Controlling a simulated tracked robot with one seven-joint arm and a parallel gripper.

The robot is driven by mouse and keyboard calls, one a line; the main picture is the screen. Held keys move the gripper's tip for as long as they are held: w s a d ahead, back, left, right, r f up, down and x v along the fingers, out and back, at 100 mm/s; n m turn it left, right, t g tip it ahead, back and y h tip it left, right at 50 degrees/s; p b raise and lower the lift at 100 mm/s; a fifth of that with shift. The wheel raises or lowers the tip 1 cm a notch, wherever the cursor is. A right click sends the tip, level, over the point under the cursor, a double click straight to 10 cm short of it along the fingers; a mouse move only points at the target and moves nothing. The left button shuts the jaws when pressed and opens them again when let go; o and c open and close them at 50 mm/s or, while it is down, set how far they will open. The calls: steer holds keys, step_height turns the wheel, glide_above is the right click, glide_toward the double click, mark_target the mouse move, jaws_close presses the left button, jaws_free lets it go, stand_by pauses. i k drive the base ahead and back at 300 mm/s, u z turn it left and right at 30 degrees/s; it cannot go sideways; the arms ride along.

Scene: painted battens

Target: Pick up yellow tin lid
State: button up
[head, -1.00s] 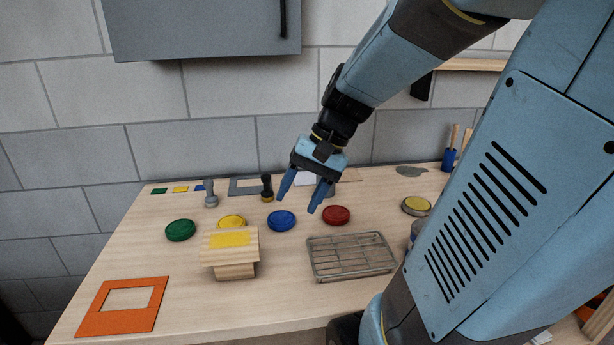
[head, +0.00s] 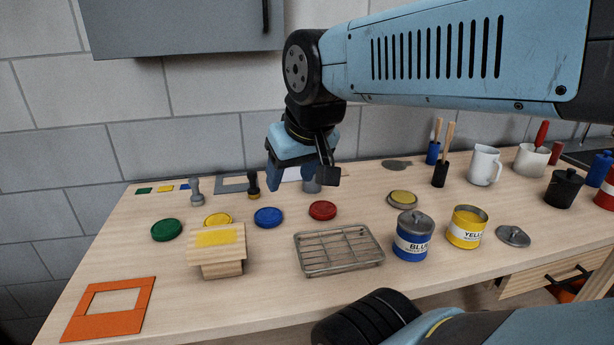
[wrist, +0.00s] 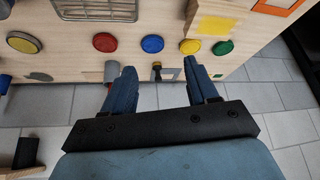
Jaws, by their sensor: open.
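The open yellow tin (head: 466,227) stands at the right of the bench, its yellow content showing. A grey metal lid with a small knob (head: 513,236) lies flat on the bench just right of it, apart from the tin. The lid is out of the wrist view. My gripper (head: 301,180) is open and empty, above the back of the bench, well to the left of the lid. Its two spread fingers (wrist: 158,75) show in the wrist view with nothing between them.
A blue tin with its lid on (head: 413,236) stands left of the yellow tin. A wire rack (head: 338,251), coloured discs including a red one (head: 322,210), and a block with a yellow top (head: 217,254) lie leftward. A white mug (head: 484,166) and black pot (head: 563,188) stand behind the lid.

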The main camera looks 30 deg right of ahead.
mark_target(513, 236)
steer(key=u, duration=1.85)
steer(key=i, duration=0.1)
steer(key=z, duration=3.65)
steer(key=k, duration=0.85)
steer(key=z, duration=0.2)
steer(key=i, duration=0.9)
steer(key=u, duration=0.1)
